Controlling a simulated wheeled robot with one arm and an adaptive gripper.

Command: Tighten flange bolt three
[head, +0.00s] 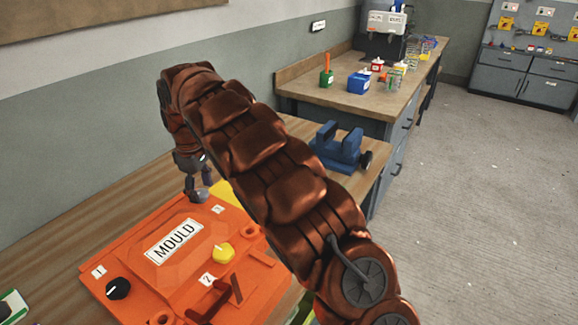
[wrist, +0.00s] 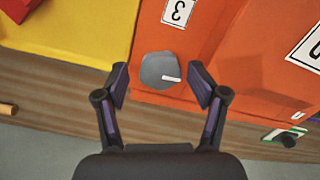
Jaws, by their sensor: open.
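The orange mould (head: 160,223) lies on the wooden bench, with a MOULD label and numbered tags 1, 2 and 3. A grey knob-like bolt head (wrist: 159,71) with a white mark sits beside tag 3 (wrist: 178,11) in the wrist view. A black bolt knob (head: 118,288) is by tag 1 and a yellow one (head: 223,253) by tag 2. My gripper (wrist: 160,84) is open, its fingers on either side of the grey bolt head in the picture. I cannot tell whether they touch it. In the head view my gripper (head: 199,187) is over the mould's far corner.
A blue vise (head: 340,148) stands at the bench's right end. A yellow surface (wrist: 68,30) adjoins the mould. A red-brown handle (head: 222,300) rises from the mould's near side. The floor at right is clear.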

